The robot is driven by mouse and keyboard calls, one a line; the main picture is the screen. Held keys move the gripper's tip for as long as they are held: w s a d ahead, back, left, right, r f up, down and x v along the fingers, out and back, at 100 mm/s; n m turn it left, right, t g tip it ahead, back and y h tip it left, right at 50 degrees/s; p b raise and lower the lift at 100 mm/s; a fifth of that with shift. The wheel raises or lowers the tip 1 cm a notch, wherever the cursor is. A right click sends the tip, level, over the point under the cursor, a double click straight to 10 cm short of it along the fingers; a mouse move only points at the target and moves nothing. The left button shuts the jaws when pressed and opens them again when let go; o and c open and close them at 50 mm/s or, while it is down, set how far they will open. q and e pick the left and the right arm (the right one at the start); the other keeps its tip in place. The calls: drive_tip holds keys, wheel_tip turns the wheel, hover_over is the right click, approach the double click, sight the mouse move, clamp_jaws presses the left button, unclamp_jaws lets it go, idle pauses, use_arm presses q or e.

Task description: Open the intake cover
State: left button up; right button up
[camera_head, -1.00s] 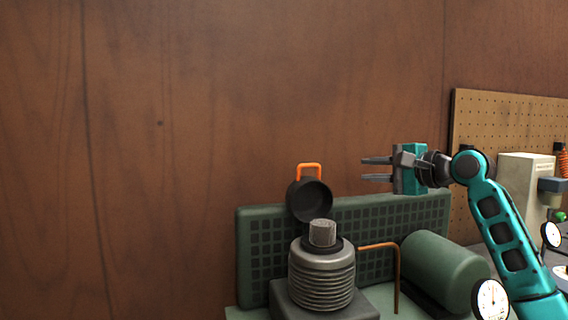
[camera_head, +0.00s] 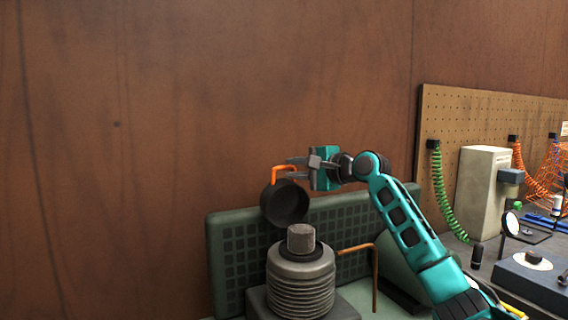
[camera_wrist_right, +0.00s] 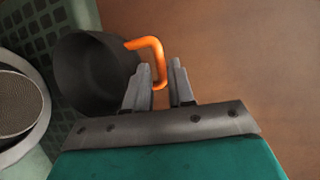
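The intake cover (camera_head: 285,204) is a dark round cup with an orange handle (camera_head: 283,168) on its upper rim. It stands tipped up, its hollow side facing out, behind and above the grey mesh filter (camera_head: 300,238) on the ribbed cylinder (camera_head: 301,280). My right gripper (camera_head: 289,168) is at the handle from the right, its two fingers apart. In the right wrist view, the cover (camera_wrist_right: 92,72) is at left and the handle's end (camera_wrist_right: 159,78) lies between the open fingers (camera_wrist_right: 158,74); contact cannot be told. My left gripper is out of view.
A green grille panel (camera_head: 232,262) stands behind the engine. A copper pipe (camera_head: 375,280) rises at the cylinder's right. A pegboard (camera_head: 480,115), a beige box (camera_head: 476,195) and a green coiled hose (camera_head: 443,190) are at right. The space above the cover is clear.

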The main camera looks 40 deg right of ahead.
sight(286, 168)
drive_tip(key=shift+w+a+f+p, duration=0.1)
drive_tip(key=shift+w+f+p, duration=0.1)
drive_tip(key=shift+w, duration=0.85)
drive_tip(key=shift+w+a+f+p, duration=0.1)
drive_tip(key=shift+w+p, duration=0.05)
drive_tip(key=shift+w, duration=0.85)
clamp_jaws()
